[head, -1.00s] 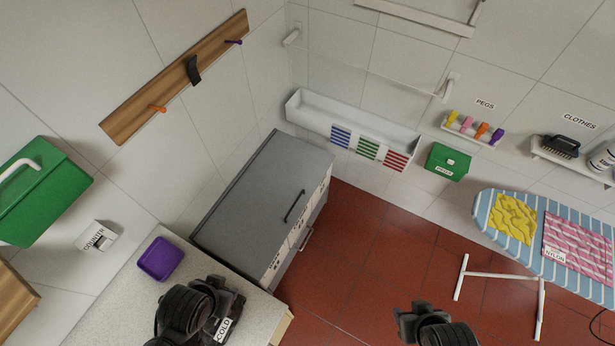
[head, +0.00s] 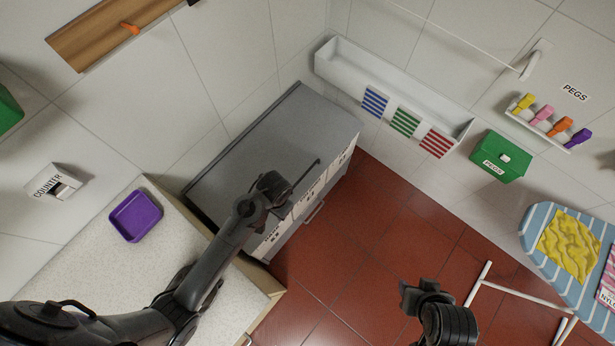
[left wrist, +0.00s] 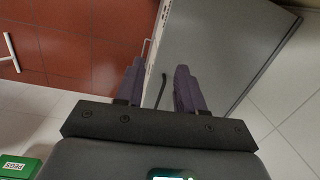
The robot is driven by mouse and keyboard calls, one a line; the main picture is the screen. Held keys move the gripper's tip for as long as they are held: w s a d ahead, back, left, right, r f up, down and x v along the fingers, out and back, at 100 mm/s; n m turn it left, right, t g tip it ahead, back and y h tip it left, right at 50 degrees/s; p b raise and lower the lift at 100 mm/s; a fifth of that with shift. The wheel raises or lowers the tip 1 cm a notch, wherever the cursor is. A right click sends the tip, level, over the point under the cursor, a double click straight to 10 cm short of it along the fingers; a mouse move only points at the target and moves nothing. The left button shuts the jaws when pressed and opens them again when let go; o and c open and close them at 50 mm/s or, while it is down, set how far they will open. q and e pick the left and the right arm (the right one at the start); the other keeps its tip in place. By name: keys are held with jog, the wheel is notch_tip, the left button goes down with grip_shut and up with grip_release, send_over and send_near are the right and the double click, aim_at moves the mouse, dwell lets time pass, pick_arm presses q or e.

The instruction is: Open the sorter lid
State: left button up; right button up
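The sorter (head: 262,135) is a grey cabinet with a flat grey lid that lies shut. A thin dark bar handle (head: 306,174) stands near the lid's right edge in the head view. My left gripper (head: 284,192) is over the lid at the near end of the handle and hides part of it. In the left wrist view its two fingers (left wrist: 158,84) are apart, with the handle (left wrist: 161,92) seen beyond the gap between them; contact cannot be told. My right gripper (head: 418,288) is over the red floor, away from the sorter; its finger opening is unclear.
A counter with a purple tray (head: 136,215) is left of the sorter. A white wall trough (head: 385,85) with striped labels is behind it. A green pegs box (head: 499,156) and an ironing board (head: 535,235) are at right. The red floor (head: 355,240) is open.

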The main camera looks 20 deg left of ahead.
pick_arm(q)
jog(key=w+d+f+b, duration=0.2)
jog(key=w+f+b, duration=0.8)
jog(key=w+b, duration=0.15)
jog(key=m+t+y+b, duration=0.1)
jog(key=b, duration=0.8)
send_near(305, 174)
jog(key=f+b, duration=0.1)
jog(key=f, duration=0.1)
jog(key=f+b, duration=0.1)
jog(key=f, duration=0.2)
jog(key=a+f+b, duration=0.1)
jog(key=f, duration=0.1)
jog(key=shift+w+a+f, duration=0.1)
jog(key=shift+f, duration=0.3)
pick_arm(e)
notch_tip(305, 174, down, 27)
jog(key=shift+r, duration=0.15)
jog(key=shift+w, duration=0.1)
pick_arm(q)
grip_shut()
